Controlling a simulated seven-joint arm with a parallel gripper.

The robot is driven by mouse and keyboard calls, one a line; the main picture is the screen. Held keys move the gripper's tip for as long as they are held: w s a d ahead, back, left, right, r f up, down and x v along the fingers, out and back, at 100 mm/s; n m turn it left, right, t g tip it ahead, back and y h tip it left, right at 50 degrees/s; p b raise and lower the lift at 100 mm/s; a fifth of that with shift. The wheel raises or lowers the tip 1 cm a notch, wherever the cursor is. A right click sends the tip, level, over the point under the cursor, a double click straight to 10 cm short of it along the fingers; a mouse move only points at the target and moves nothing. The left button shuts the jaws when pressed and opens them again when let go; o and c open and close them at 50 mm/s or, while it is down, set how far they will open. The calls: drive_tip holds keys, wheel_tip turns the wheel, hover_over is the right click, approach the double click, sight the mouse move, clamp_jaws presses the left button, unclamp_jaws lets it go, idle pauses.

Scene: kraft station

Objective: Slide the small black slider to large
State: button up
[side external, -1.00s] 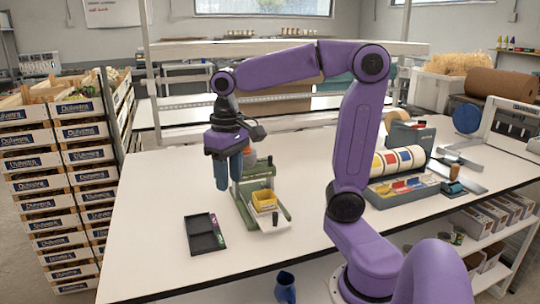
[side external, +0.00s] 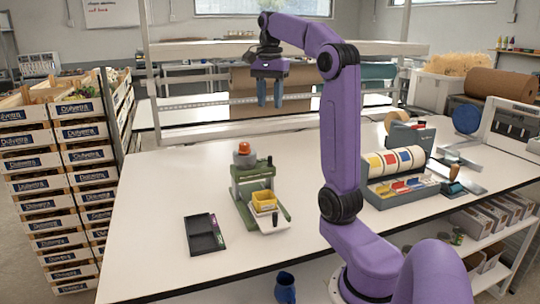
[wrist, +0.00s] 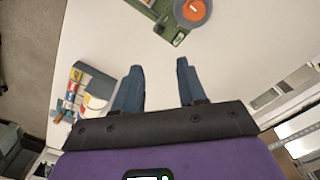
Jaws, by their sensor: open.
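A green device (side external: 252,185) stands on the white table, with a grey round top and an orange knob (side external: 243,147). A small dark tip (side external: 270,161) rises at its right side; I cannot tell whether it is the black slider. No "large" marking can be read. My gripper (side external: 269,105) is open and empty, fingers pointing down, high above and behind the device in the side view. In the wrist view my open gripper (wrist: 158,68) has bare table between its fingers, and part of the green device (wrist: 165,28) shows at the top edge.
A grey dispenser with striped rolls (side external: 370,193) stands to the right. The table's left side (side external: 155,200) is clear. A shelf frame (side external: 150,90) stands behind the table.

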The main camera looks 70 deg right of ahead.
sight(270, 161)
wheel_tip(270, 161, down, 17)
drive_tip(key=shift+f, duration=0.15)
idle(0.6)
